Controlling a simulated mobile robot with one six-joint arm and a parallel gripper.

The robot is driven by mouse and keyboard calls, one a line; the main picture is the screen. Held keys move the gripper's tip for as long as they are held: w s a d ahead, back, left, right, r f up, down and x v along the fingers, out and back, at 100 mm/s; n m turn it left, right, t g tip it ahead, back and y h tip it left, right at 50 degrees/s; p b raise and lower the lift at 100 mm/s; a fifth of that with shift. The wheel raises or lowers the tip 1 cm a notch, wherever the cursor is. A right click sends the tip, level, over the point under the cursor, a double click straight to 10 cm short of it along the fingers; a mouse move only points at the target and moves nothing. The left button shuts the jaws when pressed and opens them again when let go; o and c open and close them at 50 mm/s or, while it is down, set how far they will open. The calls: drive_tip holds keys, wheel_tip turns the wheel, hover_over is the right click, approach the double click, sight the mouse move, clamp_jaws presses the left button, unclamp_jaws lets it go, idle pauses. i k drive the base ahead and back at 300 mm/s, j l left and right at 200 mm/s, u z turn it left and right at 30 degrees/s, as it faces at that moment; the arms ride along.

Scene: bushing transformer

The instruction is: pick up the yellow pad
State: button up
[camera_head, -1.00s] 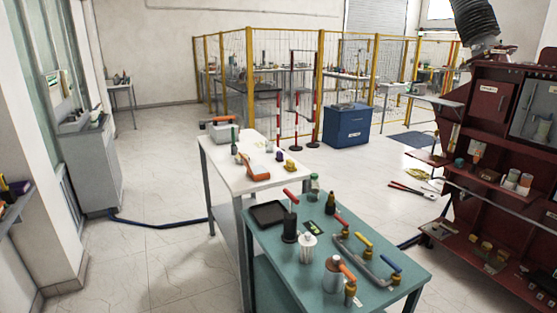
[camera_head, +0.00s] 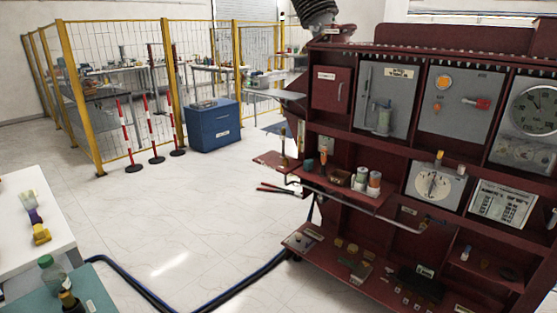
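No thing in view is clearly a yellow pad. A small yellow object (camera_head: 41,234) stands on the white table at the left edge; its shape is too small to tell for sure. Several small yellowish pieces, one of them a yellow block (camera_head: 338,243), lie on the lowest shelf of the dark red cabinet (camera_head: 345,131). I cannot tell whether any of these is the pad. My gripper is not in view.
The white table (camera_head: 25,262) and a teal table (camera_head: 95,297) stand at the lower left. A blue box (camera_head: 214,126) and striped posts (camera_head: 127,137) stand before a yellow-framed fence. Dark hoses (camera_head: 225,296) cross the floor to the cabinet. The middle floor is clear.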

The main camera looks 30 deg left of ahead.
sight(41, 236)
drive_tip(key=i+u, duration=0.35)
drive_tip(key=i+l+u, duration=0.2)
drive_tip(key=i+u, duration=0.15)
drive_tip(key=i, duration=0.15)
drive_tip(key=i+l+u, duration=0.35)
drive_tip(key=i+j+u, duration=0.55)
drive_tip(key=i+u, duration=0.2)
drive_tip(key=i, duration=0.3)
drive_tip(key=i+u, duration=0.4)
drive_tip(key=i, duration=0.15)
drive_tip(key=i+u, duration=0.4)
drive_tip(key=i, duration=0.15)
drive_tip(key=i+j+u, duration=0.15)
drive_tip(key=i+u, duration=0.55)
drive_tip(key=u, duration=0.2)
drive_tip(key=i+l+u, duration=0.1)
drive_tip(key=i+u, duration=0.35)
drive_tip(key=i+l+u, duration=0.2)
drive_tip(key=u, duration=0.25)
